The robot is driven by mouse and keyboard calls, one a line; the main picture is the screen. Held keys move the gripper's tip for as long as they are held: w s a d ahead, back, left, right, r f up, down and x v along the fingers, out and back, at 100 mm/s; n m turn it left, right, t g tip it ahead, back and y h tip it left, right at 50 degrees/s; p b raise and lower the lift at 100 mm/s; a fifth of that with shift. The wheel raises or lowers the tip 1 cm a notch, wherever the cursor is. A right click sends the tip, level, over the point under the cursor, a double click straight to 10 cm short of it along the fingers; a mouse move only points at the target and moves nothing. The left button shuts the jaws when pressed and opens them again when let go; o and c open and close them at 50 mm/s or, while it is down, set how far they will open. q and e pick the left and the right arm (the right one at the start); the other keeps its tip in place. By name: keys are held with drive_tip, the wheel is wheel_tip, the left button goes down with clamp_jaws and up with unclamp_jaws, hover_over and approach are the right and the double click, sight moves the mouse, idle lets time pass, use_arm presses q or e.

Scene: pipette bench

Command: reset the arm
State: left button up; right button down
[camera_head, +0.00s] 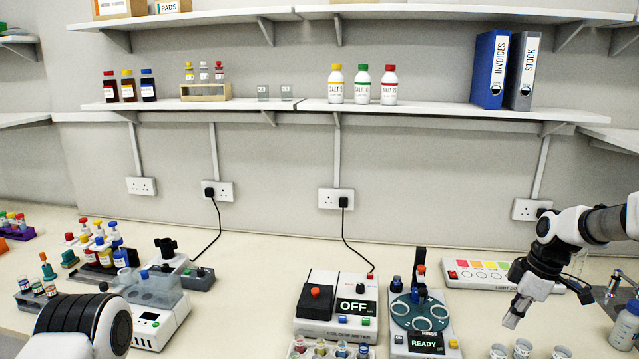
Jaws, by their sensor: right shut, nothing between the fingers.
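My right gripper (512,318) is black with pale fingertips and hangs over the right part of the bench, pointing down. Its fingers are together with nothing between them. It is in front of the light box (458,270), to the right of the round device marked READY (426,343). A black and white part of my left arm (85,325) shows at the bottom left; the left gripper itself is not in view.
A device marked OFF (330,328) stands mid-bench. A clear-lidded machine (150,325) and racks of coloured bottles fill the left. Several white cups (522,349) stand below my right gripper. Shelves (430,108) overhang the back.

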drive_tip(key=s+a+f+g+b, duration=0.1)
drive_tip(key=s+a+f, duration=0.2)
drive_tip(key=f, duration=0.4)
drive_tip(key=s+a+f+n+g+b, duration=0.1)
drive_tip(key=s+a+f+g, duration=0.15)
drive_tip(key=f, duration=0.35)
drive_tip(key=s+a+f+g+b, duration=0.1)
drive_tip(key=s+a+f, duration=0.25)
drive_tip(key=f, duration=0.35)
drive_tip(key=s+a+f+m+g+h+b, duration=0.15)
drive_tip(key=s+a+f+b, duration=0.35)
drive_tip(key=s+f, duration=1)
drive_tip(key=s+a+f+m+t, duration=0.1)
drive_tip(key=s+a+m, duration=0.1)
drive_tip(key=s+m, duration=0.3)
drive_tip(key=s+a+f+m+t, duration=0.1)
drive_tip(key=s+a+f+m, duration=0.15)
drive_tip(key=s, duration=0.55)
use_arm(q)
wheel_tip(320, 180, down, 8)
drive_tip(key=shift+w+p, duration=0.3)
drive_tip(key=shift+w, duration=0.1)
use_arm(e)
drive_tip(key=w+m+t, duration=0.2)
drive_tip(key=w, duration=0.1)
drive_tip(key=w+m+t, duration=0.1)
drive_tip(key=shift+w+d+r+m+h, duration=0.1)
drive_tip(key=shift+w+r+m+h, duration=0.2)
drive_tip(key=shift+r+m, duration=0.1)
drive_tip(key=shift+s, duration=0.1)
